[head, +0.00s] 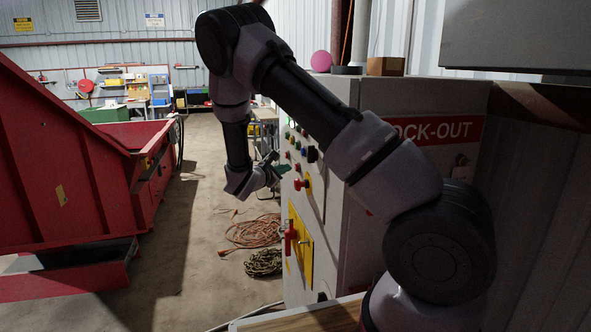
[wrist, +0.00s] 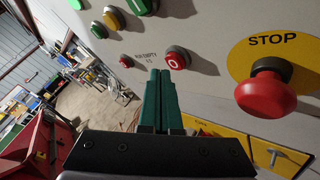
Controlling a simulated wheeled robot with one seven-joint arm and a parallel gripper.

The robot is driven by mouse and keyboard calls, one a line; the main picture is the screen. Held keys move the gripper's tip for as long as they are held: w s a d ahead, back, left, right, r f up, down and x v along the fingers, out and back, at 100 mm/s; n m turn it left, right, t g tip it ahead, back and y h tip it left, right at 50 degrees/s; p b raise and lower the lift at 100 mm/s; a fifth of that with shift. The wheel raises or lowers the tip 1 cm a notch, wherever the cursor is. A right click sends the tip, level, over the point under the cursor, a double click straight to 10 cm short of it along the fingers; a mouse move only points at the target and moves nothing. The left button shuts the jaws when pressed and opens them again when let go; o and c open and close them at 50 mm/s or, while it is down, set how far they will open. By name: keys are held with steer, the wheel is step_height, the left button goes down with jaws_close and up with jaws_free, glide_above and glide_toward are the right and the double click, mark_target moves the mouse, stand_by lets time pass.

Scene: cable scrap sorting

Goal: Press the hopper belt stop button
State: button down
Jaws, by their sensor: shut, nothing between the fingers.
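The control panel is on the left face of a grey cabinet (head: 345,240) in the head view. In the wrist view, a red button marked "O" (wrist: 177,58) is just right of my green fingertips (wrist: 160,74). A smaller red button or lamp (wrist: 126,66) is to their left, beside a small label I cannot fully read. A large red mushroom button (wrist: 266,90) sits on a yellow STOP disc further right. No label naming the hopper belt is readable. My gripper (head: 277,170) is shut and empty in front of the panel; I cannot tell whether it touches.
A yellow plate (head: 306,262) with a red handle (head: 290,236) is lower on the cabinet. An orange cable coil (head: 255,232) and a dark coil (head: 263,262) lie on the floor. Red machinery (head: 60,170) stands left.

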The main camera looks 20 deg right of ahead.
steer(key=shift+a, duration=0.1)
steer(key=shift+a, duration=2.45)
